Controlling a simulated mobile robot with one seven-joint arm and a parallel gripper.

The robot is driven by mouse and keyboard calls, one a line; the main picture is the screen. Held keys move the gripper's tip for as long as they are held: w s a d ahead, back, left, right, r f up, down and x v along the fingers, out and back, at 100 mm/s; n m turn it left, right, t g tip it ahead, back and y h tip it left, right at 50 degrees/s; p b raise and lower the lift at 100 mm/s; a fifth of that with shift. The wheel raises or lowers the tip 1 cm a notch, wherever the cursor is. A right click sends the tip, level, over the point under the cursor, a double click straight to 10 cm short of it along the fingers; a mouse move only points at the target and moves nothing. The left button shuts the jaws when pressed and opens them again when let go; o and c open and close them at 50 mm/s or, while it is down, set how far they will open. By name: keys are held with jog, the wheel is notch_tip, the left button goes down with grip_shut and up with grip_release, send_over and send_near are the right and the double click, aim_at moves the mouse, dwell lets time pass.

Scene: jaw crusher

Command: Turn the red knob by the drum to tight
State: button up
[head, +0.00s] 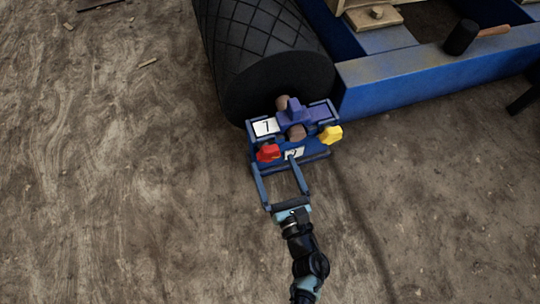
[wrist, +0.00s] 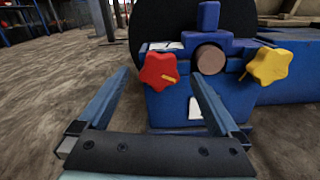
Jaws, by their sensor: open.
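The red knob (head: 268,152) sits on the left of the front face of a blue bracket (head: 290,167) beside the black drum (head: 265,60). My gripper (head: 277,165) is open and empty in front of the bracket. In the wrist view its fingers (wrist: 158,85) point forward and spread, with the knob between their tips, nearer the left one. I cannot tell whether a finger touches anything. The knob's shaft is hidden.
A yellow star knob (head: 331,135) is on the bracket's right. A brown round shaft end (head: 296,132) lies between the knobs. White labels (head: 265,127) mark the bracket. A blue frame beam (head: 430,80) with a black mallet (head: 461,38) extends right. Bare ground is free at the left.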

aim_at(270, 155)
jog(key=shift+b+x, duration=0.65)
jog(key=shift+x, duration=1.45)
jog(key=c, duration=1.4)
